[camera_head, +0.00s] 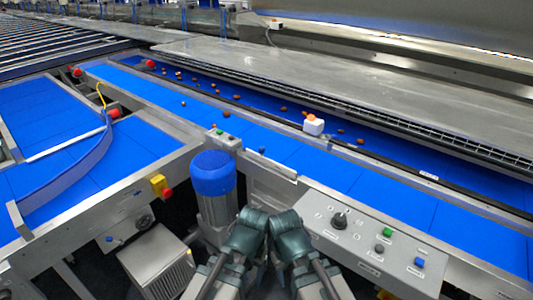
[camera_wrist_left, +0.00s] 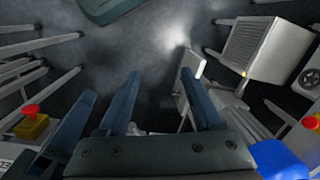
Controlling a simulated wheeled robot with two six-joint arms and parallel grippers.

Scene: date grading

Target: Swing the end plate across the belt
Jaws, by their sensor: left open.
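No part is clearly marked as the end plate. A curved upright plate (camera_head: 75,170) stands on the blue left belt (camera_head: 120,155). A short pale strip (camera_head: 272,164) lies along the near edge of the long blue belt (camera_head: 345,175); I cannot tell which of them is the end plate. My left gripper shows in the left wrist view (camera_wrist_left: 158,88) with its two blue fingers apart and nothing between them, above the dark floor. In the head view both my arms are folded at the bottom middle, in front of the belt and apart from it. The right gripper's fingers cannot be made out.
A blue-topped motor (camera_head: 213,175) stands left of my arms. A control panel (camera_head: 365,240) with a knob and buttons is at the right. A red-and-yellow stop button (camera_head: 161,187) is on the left frame. Several dates and a white block (camera_head: 313,126) lie on the far belt.

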